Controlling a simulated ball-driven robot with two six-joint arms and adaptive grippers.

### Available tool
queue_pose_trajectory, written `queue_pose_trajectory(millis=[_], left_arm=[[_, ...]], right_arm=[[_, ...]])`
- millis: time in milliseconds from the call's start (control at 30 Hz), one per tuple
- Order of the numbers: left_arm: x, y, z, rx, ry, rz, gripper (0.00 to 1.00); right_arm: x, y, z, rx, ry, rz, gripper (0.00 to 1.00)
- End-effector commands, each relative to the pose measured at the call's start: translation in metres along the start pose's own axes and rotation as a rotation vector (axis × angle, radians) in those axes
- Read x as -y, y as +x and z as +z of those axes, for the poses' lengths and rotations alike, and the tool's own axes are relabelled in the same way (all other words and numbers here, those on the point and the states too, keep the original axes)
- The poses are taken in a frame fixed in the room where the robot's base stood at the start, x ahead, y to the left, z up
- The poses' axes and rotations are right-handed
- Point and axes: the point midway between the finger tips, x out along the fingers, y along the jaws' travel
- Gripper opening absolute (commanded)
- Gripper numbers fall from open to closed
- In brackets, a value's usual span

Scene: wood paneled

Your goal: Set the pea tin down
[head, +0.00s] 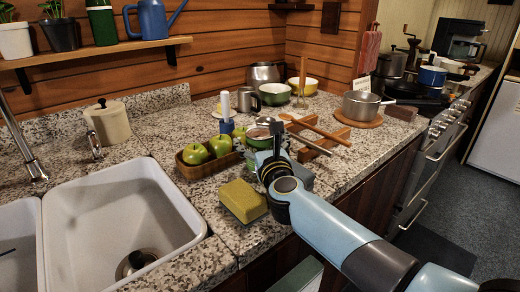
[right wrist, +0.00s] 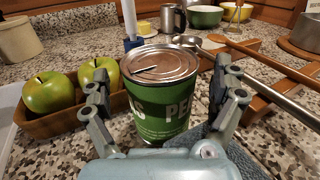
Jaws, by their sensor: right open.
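The pea tin (right wrist: 160,95) is green with a silver lid and stands upright in the right wrist view. In the head view the tin (head: 258,142) is mostly hidden behind my right gripper (head: 275,152). In the right wrist view my right gripper (right wrist: 165,100) is open, with one finger on each side of the tin. I cannot tell whether either finger touches it. My left gripper is not in view.
A wooden tray with green apples (head: 194,170) is left of the tin. A yellow-green sponge (head: 242,201) lies in front, near the white sink (head: 110,222). A grey-blue textured piece (right wrist: 238,150) lies right of the tin. Wooden utensils (head: 315,128) lie behind to the right.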

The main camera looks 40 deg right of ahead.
Motion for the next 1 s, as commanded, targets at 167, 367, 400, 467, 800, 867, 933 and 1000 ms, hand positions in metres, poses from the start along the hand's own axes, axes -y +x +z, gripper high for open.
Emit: queue_pose_trajectory(millis=[167,367,400,467,800,867,933,1000], left_arm=[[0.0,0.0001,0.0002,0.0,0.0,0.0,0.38],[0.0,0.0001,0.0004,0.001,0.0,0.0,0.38],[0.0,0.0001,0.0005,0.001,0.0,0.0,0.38],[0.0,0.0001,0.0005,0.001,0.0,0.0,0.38],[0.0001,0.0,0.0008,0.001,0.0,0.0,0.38],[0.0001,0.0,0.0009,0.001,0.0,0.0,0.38],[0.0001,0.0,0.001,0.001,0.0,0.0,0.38],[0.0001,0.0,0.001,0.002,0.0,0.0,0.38]], right_arm=[[0.0001,0.0003,-0.0006,-0.001,0.0,0.0,0.95],[0.0,0.0001,-0.0004,-0.001,0.0,0.0,0.73],[0.0,0.0001,-0.0004,-0.001,0.0,0.0,0.68],[-0.0001,0.0001,-0.0004,-0.001,0.0,0.0,0.6],[-0.0001,0.0,-0.0003,0.0,0.0,0.0,0.16],[-0.0002,0.0005,0.0011,0.002,0.0,0.0,0.11],[-0.0002,0.0005,0.0011,0.002,0.0,0.0,0.11],[-0.0002,0.0005,0.0012,0.002,0.0,0.0,0.11]])
